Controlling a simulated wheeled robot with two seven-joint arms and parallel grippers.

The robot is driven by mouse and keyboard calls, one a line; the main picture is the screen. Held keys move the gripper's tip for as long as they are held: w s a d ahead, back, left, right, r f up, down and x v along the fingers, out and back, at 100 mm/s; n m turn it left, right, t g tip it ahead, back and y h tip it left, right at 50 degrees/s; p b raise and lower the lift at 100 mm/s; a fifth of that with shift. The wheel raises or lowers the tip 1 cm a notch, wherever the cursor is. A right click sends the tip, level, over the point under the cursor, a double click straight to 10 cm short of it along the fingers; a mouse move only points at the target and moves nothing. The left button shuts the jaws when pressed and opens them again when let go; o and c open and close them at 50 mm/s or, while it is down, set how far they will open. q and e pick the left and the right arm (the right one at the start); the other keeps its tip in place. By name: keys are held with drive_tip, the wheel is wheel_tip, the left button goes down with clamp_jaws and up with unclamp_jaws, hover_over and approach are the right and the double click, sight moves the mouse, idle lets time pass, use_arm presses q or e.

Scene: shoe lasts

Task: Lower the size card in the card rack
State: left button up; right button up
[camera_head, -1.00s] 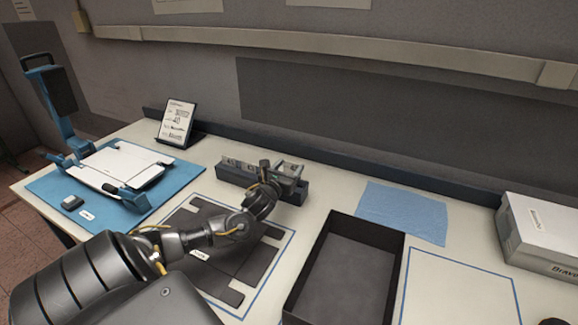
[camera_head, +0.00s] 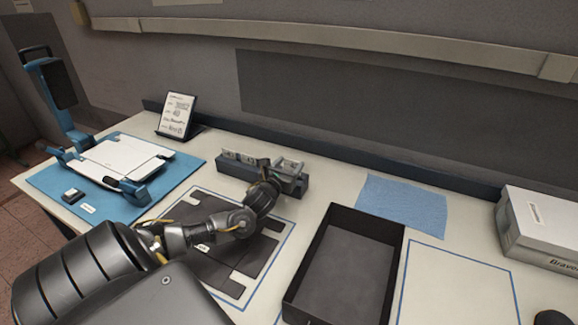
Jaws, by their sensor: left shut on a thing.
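The card rack (camera_head: 236,171) is a low grey block with several slots, standing near the back of the table. Pale cards or plates show in its left slots. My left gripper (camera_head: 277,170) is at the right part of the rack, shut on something. What it holds is mostly hidden by the fingers and wrist; I take it to be the size card, but cannot make out its face or how deep it sits. My right gripper is not in view.
A sheet on a dark stand (camera_head: 176,117) is behind left. A blue fixture (camera_head: 58,100) with a white plate stands at left. A dark open tray (camera_head: 392,262), a blue cloth (camera_head: 402,207) and a white box (camera_head: 541,232) lie to the right. A dark mat (camera_head: 206,207) lies under my arm.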

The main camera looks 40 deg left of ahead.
use_arm(q)
drive_tip(key=shift+f+b, duration=0.7)
drive_tip(key=shift+f, duration=0.4)
drive_tip(key=o, duration=1)
